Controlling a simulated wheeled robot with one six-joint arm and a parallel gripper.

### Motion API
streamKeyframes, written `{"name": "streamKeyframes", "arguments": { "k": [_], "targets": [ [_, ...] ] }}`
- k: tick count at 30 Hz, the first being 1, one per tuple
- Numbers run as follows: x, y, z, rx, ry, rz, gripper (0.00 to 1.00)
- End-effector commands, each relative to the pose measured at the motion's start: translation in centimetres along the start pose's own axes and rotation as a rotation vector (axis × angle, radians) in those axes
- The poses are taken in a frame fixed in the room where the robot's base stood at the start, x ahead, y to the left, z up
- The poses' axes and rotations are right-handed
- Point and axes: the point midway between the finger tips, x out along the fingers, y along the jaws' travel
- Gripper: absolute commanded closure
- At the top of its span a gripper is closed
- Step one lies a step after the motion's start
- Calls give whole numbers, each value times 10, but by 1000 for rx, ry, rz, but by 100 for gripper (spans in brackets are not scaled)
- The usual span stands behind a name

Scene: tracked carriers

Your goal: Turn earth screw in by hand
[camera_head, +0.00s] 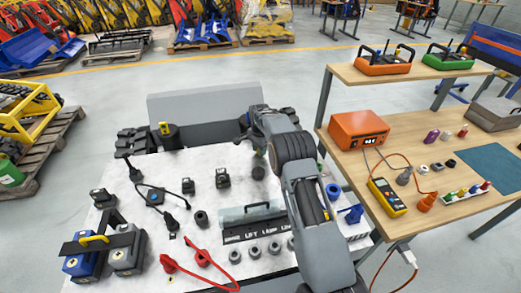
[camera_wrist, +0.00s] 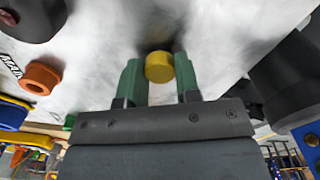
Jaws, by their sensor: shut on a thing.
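In the wrist view, my gripper (camera_wrist: 159,76) has its two green fingers on either side of a yellow round screw head (camera_wrist: 159,67). It is shut on this head, which I take for the earth screw. The head stands in front of a pale panel (camera_wrist: 105,60), and the part behind it is blurred and dark. How far the screw is in cannot be told. In the head view, my arm reaches over the pale panel (camera_head: 225,180) and hides most of the gripper and the screw.
An orange ring (camera_wrist: 41,78) and a dark round part (camera_wrist: 33,18) sit left of the gripper in the wrist view. The panel carries several black connectors (camera_head: 222,178) and red leads (camera_head: 203,257). A wooden bench (camera_head: 410,110) stands close on the right.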

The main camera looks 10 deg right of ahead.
Motion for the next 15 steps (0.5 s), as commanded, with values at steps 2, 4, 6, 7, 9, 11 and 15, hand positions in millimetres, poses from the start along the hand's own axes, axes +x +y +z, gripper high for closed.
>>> {"name": "streamKeyframes", "arguments": {
  "k": [2,4,6,7,9,11,15],
  "targets": [
    [-1,0,0,-1,0,-1,86],
    [-1,0,0,5,0,-1,86],
    [-1,0,0,43,1,-1,86],
    [-1,0,0,72,0,-1,86],
    [-1,0,0,172,0,-1,86],
    [-1,0,0,276,0,-1,86],
    [-1,0,0,515,0,-2,86]
  ]
}}
